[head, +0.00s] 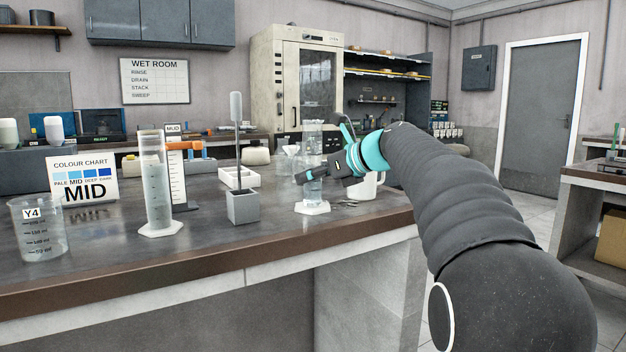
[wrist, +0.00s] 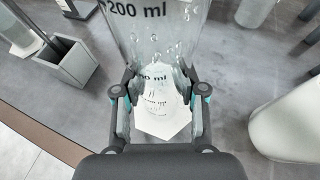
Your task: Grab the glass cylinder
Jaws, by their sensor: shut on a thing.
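The clear glass cylinder (head: 313,135) stands upright near the right end of the bench, on a white hexagonal foot (head: 312,208). My gripper (head: 308,175) reaches in from the right and is shut on its middle, hiding part of the wall. In the wrist view the cylinder (wrist: 157,40) runs between my two fingers (wrist: 160,95), with a "200 ml" mark on its wall and its foot (wrist: 165,125) beyond. The foot appears to rest on the bench top.
A grey square holder (head: 242,207) with an upright tool is to the left. Farther left are another measuring cylinder (head: 156,190), a colour chart (head: 84,180) and a beaker (head: 38,235) marked Y4. The front bench strip is clear.

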